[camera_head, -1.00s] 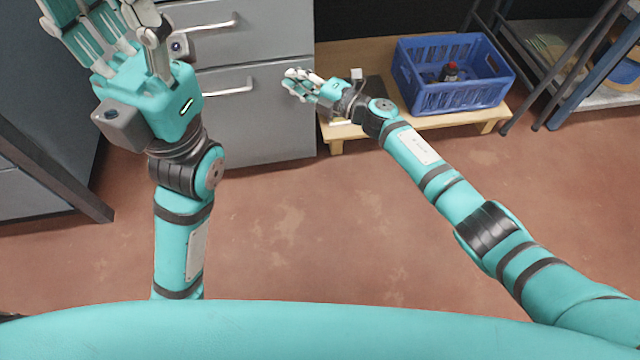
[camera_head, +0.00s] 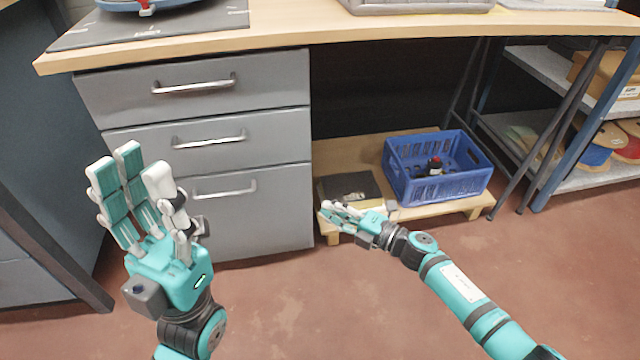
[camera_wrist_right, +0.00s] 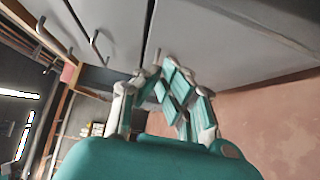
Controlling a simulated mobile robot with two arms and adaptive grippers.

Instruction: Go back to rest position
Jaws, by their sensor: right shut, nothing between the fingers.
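My left gripper (camera_head: 136,166) stands upright in the lower left of the head view, in front of the grey drawers. Its fingers point up and are spread, with nothing between them. My right gripper (camera_head: 330,210) is low near the middle of the head view, beside the wooden pallet and the right side of the drawers. In the right wrist view its fingers (camera_wrist_right: 165,85) are drawn together, with nothing held. Both grippers look clear of other objects.
The grey drawer unit (camera_head: 210,150) stands under the wooden workbench (camera_head: 300,27). A shelf rack (camera_head: 570,182) stands right. The floor (camera_head: 290,310) is open.

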